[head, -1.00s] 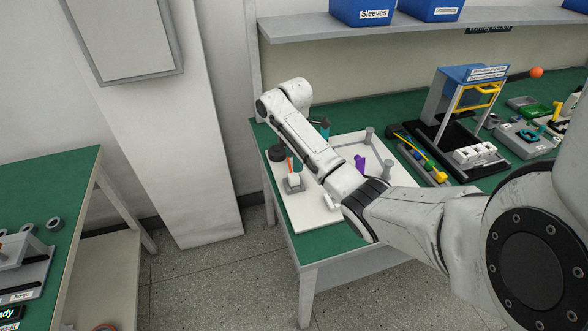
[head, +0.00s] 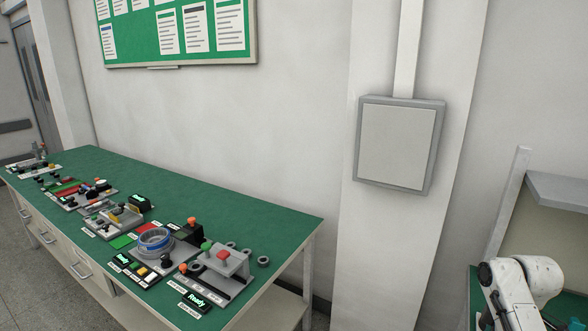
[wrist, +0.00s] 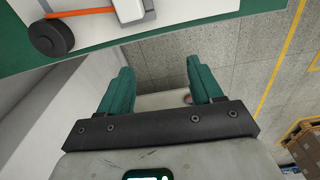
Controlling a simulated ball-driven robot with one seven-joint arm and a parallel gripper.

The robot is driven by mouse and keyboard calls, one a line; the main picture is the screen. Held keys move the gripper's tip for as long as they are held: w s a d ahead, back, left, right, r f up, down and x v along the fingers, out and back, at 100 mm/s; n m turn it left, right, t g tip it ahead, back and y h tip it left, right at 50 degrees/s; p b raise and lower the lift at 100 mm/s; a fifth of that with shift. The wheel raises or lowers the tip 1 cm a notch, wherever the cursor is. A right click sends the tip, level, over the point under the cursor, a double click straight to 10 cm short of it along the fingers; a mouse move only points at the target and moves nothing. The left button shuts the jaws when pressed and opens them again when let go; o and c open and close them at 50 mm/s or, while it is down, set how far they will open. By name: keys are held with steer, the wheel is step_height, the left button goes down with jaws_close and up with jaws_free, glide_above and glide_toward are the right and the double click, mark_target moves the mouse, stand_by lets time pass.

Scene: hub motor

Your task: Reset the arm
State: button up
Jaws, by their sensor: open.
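My gripper (wrist: 160,78) shows in the wrist view with its two green fingers spread wide. Nothing is between them, and grey speckled floor lies beyond. In the head view only a bent part of my white arm shows, at the lower right corner in front of the right bench. The gripper itself is out of that view.
A white board (wrist: 190,10) on a green bench top, with a black round part (wrist: 50,38) and an orange rod (wrist: 80,13), lies past the fingers. A long green bench (head: 200,185) with several fixtures stands left. A grey wall box (head: 397,145) hangs centre-right. A stacked pallet (wrist: 303,145) stands on the floor.

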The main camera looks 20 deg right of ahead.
steer(key=s+a+f+m, duration=0.1)
steer(key=a+f, duration=0.2)
steer(key=a, duration=0.5)
steer(key=s+a+f+m+y, duration=0.1)
steer(key=a+f+m, duration=0.15)
steer(key=a, duration=0.55)
steer(key=s+a+f, duration=0.2)
steer(key=a+f, duration=0.1)
steer(key=a, duration=0.5)
steer(key=s+a+m, duration=0.2)
steer(key=s, duration=0.5)
steer(key=s+a+m+h, duration=0.1)
steer(key=s+a+m, duration=0.1)
steer(key=s, duration=0.6)
steer(key=shift+s+a+f+m, duration=0.2)
steer(key=shift+a+m, duration=0.15)
steer(key=shift+a, duration=0.4)
